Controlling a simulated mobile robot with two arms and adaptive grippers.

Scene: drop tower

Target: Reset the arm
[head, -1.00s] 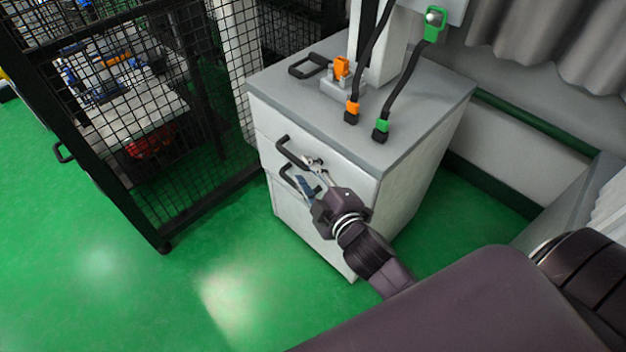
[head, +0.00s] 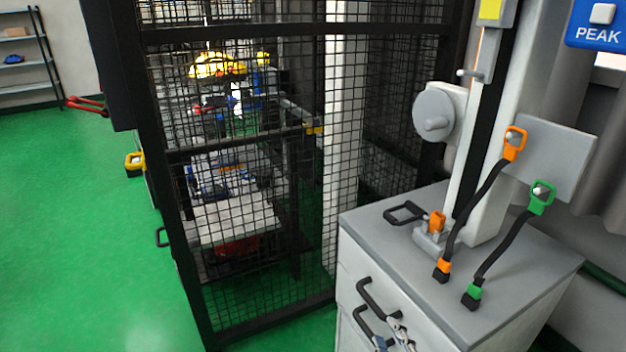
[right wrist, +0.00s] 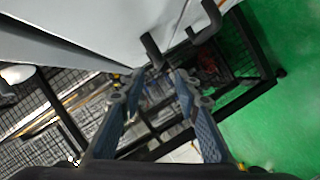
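My right gripper (head: 391,338) shows at the bottom edge of the head view, in front of the grey cabinet's (head: 350,262) drawer side, by the black handles. Most of it is cut off there. In the right wrist view its two blue-grey fingers (right wrist: 158,88) stand apart, with nothing seen clamped between them. A black drawer handle (right wrist: 151,50) lies just beyond the fingertips; I cannot tell whether they touch it. My left gripper is in neither view.
A black mesh cage (head: 170,200) stands left of the cabinet. The tower's column (head: 483,190) rises from the cabinet top, with an orange-tagged strap (head: 475,215) and a green-tagged strap (head: 505,245). Green floor (head: 70,220) is open at the far left.

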